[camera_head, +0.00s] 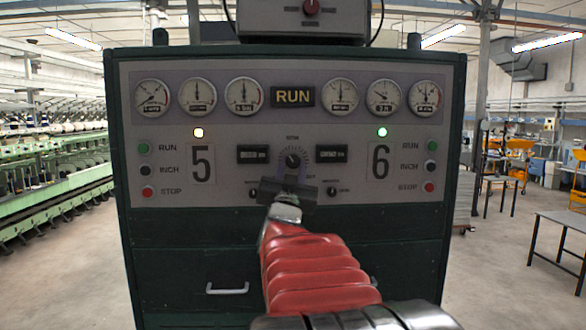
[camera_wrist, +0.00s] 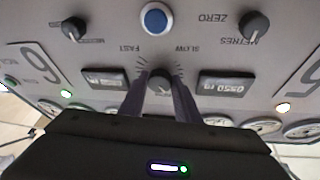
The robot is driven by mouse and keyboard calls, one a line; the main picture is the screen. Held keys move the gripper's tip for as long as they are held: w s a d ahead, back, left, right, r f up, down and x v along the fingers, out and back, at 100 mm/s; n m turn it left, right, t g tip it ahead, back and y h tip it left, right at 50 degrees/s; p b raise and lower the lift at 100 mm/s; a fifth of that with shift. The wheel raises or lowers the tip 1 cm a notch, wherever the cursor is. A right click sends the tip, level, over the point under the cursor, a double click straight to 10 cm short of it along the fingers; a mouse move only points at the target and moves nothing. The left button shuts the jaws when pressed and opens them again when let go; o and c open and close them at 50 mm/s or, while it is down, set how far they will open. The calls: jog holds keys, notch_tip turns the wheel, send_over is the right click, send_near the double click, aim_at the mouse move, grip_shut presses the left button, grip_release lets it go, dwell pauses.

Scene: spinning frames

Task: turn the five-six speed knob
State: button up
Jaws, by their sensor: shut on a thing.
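The five-six speed knob (camera_head: 293,156) is a small dark dial at the centre of the grey panel, between the big 5 and 6. In the wrist view the knob (camera_wrist: 160,81) sits between the two fingers of my gripper (camera_wrist: 160,88), at an arc of marks with the words FAST and SLOW. The fingers are shut on its sides. In the head view my gripper (camera_head: 291,174) reaches up to the knob from below, and its dark body covers the panel just under it. The knob's exact pointer direction is hard to make out.
Small displays flank the knob, one on the left (camera_head: 253,154) and one on the right (camera_head: 332,153). A blue button (camera_wrist: 156,18) and two smaller knobs, left (camera_wrist: 74,28) and right (camera_wrist: 254,26), are close by. The yellow lamp (camera_head: 198,133) and green lamp (camera_head: 382,132) are lit.

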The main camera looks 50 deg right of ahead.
jog(key=o, duration=1)
jog(key=shift+o, duration=0.2)
jog(key=shift+a, duration=0.1)
jog(key=v, duration=1.3)
jog(key=shift+s+a+f, duration=0.2)
jog(key=shift+s, duration=0.05)
